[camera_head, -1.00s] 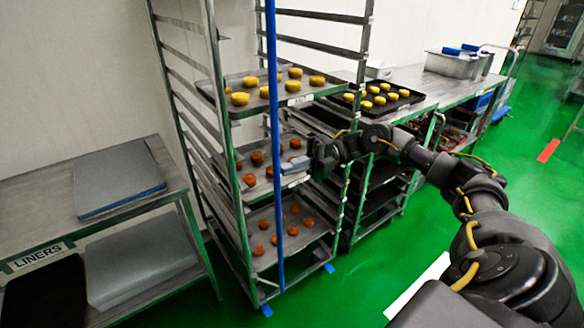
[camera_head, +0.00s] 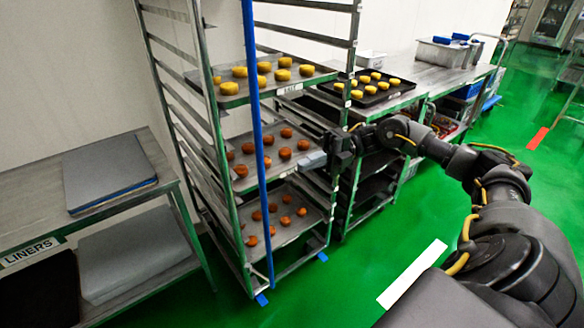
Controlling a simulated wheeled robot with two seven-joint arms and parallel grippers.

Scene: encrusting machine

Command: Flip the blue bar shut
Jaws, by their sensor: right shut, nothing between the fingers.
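The blue bar (camera_head: 259,170) is a long thin upright rod on the front of the metal rack (camera_head: 215,150). It runs from the top of the picture down to near the rack's foot, crossing in front of the trays. My right gripper (camera_head: 310,160) is shut and empty. It is at the rack's right side, level with the middle tray (camera_head: 240,181), to the right of the bar and apart from it in the picture. My left gripper is out of view.
The rack's upper tray (camera_head: 231,98) holds yellow pieces; the middle and lower (camera_head: 251,244) trays hold orange-brown ones. A metal table (camera_head: 425,80) with a dark tray (camera_head: 400,93) stands right. A liners table (camera_head: 35,185) stands left. Green floor is clear in front.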

